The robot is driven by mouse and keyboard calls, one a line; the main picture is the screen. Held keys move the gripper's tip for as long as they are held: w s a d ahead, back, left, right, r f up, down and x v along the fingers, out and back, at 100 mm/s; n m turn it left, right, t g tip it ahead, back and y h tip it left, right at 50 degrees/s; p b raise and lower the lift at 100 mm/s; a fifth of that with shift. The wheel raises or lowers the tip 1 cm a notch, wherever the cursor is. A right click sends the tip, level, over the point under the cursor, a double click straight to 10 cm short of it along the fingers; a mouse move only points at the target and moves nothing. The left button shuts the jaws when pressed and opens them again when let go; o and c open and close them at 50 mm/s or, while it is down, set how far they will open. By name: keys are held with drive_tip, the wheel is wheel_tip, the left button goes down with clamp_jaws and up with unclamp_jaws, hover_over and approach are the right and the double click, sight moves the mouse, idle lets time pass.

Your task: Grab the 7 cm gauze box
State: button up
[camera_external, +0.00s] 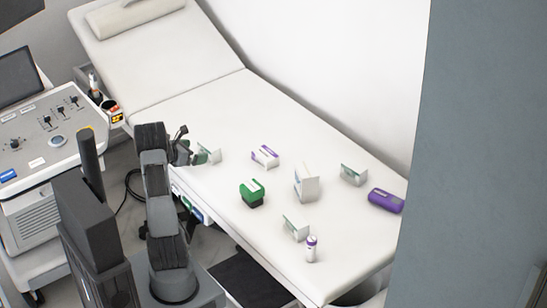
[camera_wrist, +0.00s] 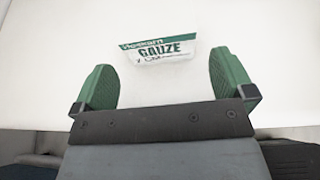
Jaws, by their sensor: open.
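A white box with a green band and the word GAUZE (camera_wrist: 158,50) lies ahead of my gripper in the wrist view. A size in cm is printed under the word, but its digit is too blurred to read for sure. My gripper (camera_wrist: 162,78) is open and empty, with one green finger pad to each side and the box beyond the tips, between their lines. In the external view my gripper (camera_external: 184,147) is just left of a small white and green box (camera_external: 210,155) on the couch. Two similar boxes lie farther right, one near the back (camera_external: 353,175) and one near the front (camera_external: 295,229).
The white couch (camera_external: 190,95) also holds a purple and white box (camera_external: 265,156), a green item (camera_external: 251,193), a tall white box (camera_external: 306,183), a purple case (camera_external: 385,201) and a small bottle (camera_external: 311,248). A control console (camera_external: 45,130) stands at the left.

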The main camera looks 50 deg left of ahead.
sight(204, 150)
drive_tip(key=shift+b+x, duration=0.35)
drive_tip(key=shift+x, duration=3.45)
drive_tip(key=shift+c, duration=0.4)
drive_tip(key=c, duration=0.6)
drive_tip(key=shift+o, duration=0.2)
drive_tip(key=shift+r, duration=0.1)
